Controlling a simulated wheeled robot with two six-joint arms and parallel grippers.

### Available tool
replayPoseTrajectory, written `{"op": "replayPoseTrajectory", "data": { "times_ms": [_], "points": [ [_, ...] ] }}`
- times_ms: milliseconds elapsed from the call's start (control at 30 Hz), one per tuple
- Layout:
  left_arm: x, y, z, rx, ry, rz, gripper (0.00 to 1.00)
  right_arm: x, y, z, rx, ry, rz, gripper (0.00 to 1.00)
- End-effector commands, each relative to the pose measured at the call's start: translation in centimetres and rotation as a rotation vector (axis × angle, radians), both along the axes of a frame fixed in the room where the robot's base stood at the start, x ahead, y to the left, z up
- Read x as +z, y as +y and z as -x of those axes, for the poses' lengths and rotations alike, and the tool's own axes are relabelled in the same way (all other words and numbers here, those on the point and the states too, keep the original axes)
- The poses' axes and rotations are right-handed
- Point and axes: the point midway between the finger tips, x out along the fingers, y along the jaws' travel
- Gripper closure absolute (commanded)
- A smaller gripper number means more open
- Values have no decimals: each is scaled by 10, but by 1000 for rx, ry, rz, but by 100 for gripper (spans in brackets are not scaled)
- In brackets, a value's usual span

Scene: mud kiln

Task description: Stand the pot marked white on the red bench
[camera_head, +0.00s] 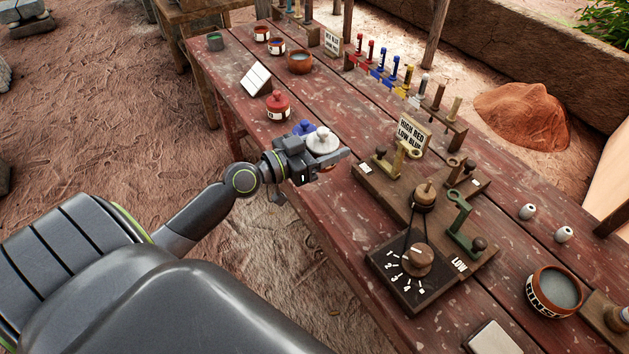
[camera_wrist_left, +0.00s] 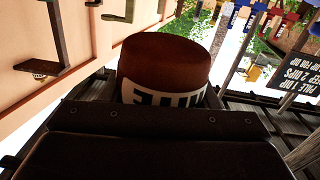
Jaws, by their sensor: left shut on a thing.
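My left gripper (camera_head: 325,158) is shut on a pot with a white knobbed lid (camera_head: 322,139). The pot's body shows in the left wrist view (camera_wrist_left: 165,65) as brown clay with a pale lettered band, partly hidden by the gripper. That view is upside down, and the pot's base looks clear of any surface. In the head view the pot is over the front edge of the red bench (camera_head: 345,205). A blue-lidded pot (camera_head: 302,127) is just behind it, and a red-lidded pot (camera_head: 278,105) stands farther left on the bench. My right gripper is not in view.
A white tilted board (camera_head: 255,79) and a brown bowl (camera_head: 300,62) are at the far left of the bench. A wooden lever board with a dial (camera_head: 410,262) and a HIGH RED LOW BLUE sign (camera_head: 408,132) stand to the right. A rinse bowl (camera_head: 553,291) is at far right.

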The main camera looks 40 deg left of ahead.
Motion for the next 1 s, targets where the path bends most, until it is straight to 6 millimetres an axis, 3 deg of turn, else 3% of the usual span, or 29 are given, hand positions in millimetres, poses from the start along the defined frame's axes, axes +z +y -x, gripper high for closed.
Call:
{"op": "replayPoseTrajectory", "data": {
  "times_ms": [33,267,533,767,1000],
  "points": [
    [-11,10,-8,13,-3,-5,72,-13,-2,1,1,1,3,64],
    [-22,34,-24,47,-7,-3,72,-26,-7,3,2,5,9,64],
    [-67,35,-24,51,-5,0,72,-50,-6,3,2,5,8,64],
    [-84,35,-24,50,-8,-2,72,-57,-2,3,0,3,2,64],
    [-114,35,-24,49,-6,-1,72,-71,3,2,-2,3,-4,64]
  ]
}}
